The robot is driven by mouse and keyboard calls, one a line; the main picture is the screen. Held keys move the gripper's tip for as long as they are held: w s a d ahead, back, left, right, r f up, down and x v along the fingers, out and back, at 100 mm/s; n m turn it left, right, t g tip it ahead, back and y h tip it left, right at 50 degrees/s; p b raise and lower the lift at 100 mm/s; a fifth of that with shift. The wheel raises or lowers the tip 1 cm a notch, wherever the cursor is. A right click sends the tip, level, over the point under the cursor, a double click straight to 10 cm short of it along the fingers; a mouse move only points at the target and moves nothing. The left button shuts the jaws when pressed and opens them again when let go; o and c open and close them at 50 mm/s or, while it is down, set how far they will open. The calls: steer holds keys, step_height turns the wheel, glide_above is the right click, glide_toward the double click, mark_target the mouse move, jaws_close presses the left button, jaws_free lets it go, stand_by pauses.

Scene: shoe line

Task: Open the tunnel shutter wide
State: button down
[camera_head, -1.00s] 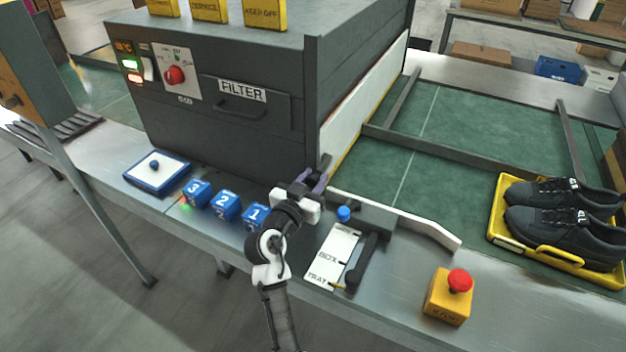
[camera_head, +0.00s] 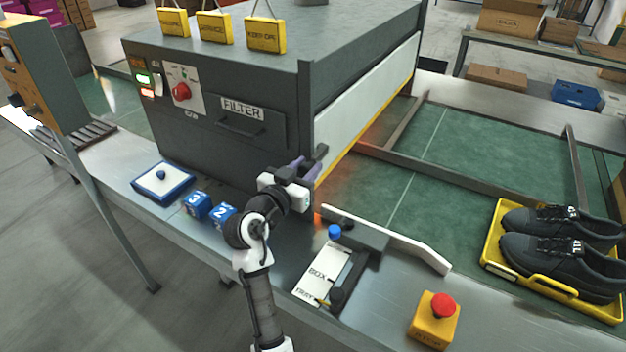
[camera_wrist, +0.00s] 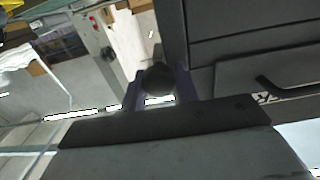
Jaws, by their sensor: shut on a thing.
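The tunnel (camera_head: 225,100) is a dark grey box over the green belt. Its shutter (camera_head: 368,88) is a white panel with a yellow lower edge on the tunnel's right side. The shutter is partly raised, with a gap and an orange glow below it. My gripper (camera_head: 308,164) is at the shutter's near lower corner, its purple fingers beside a dark part there. In the wrist view the fingers are closed around a dark round knob (camera_wrist: 158,79), apparently the shutter's handle. Its attachment to the shutter is hidden.
Blue numbered blocks (camera_head: 197,205) stand left of my arm. A BOX/TRAY selector plate (camera_head: 321,274), a white guide rail (camera_head: 400,238) and a yellow stop button box (camera_head: 435,322) are to the right. Black shoes lie in a yellow tray (camera_head: 548,283) on the belt.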

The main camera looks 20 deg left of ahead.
step_height(320, 180, up, 10)
steer(key=p, duration=0.3)
steer(key=shift+r, duration=0.1)
steer(key=c, duration=1.1)
jaws_free()
steer(key=shift+o, duration=0.2)
steer(key=shift+s+a, duration=0.1)
steer(key=shift+s, duration=0.25)
steer(key=b+v, duration=0.4)
steer(key=v, duration=0.9)
